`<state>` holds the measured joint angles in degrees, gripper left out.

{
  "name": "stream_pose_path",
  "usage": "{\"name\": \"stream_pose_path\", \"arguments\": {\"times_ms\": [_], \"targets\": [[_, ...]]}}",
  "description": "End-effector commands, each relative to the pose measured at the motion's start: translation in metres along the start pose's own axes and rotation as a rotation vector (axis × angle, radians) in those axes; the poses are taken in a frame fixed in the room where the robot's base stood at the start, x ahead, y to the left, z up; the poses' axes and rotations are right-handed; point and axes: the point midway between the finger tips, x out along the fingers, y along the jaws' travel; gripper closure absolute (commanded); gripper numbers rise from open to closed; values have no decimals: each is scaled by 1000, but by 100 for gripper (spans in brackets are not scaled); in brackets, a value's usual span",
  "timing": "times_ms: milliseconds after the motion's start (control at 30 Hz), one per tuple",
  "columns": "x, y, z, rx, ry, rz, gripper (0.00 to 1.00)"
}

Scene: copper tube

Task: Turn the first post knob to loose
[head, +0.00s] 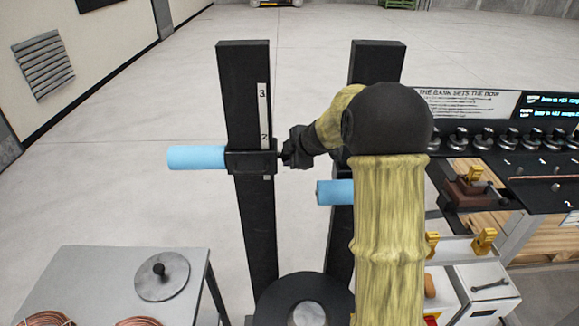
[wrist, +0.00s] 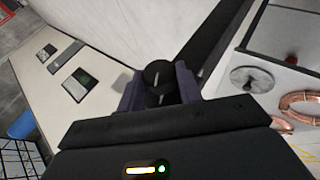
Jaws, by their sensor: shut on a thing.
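Two black upright posts stand in the head view. The left post (head: 246,100) bears a white scale strip reading 3 and 2, and a black collar (head: 250,163) with a blue roller (head: 197,157) sticking out left. My gripper (head: 287,152) is at the collar's right side. In the wrist view my gripper (wrist: 160,92) is shut on a round dark knob (wrist: 157,73) with a pale line across its face. The knob's label or setting cannot be read. My arm covers much of the right post (head: 376,62); its blue roller (head: 335,192) shows lower down.
A grey table (head: 90,270) with copper coils (head: 45,318) and a round disc (head: 162,276) is at lower left. A black bench with several knobs (head: 483,140) and a sign is at right. A white box (head: 483,290) stands below it. The floor behind the posts is open.

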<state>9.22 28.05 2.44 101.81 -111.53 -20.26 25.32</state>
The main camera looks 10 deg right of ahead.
Motion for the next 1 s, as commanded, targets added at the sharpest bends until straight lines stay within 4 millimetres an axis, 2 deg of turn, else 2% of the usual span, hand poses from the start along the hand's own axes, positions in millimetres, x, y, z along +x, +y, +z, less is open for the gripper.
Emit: {"name": "stream_pose_path", "arguments": {"times_ms": [67, 1000], "targets": [[5, -5, 2, -12, 0, 31, 88], [7, -12, 2, -148, 2, 356, 88]]}}
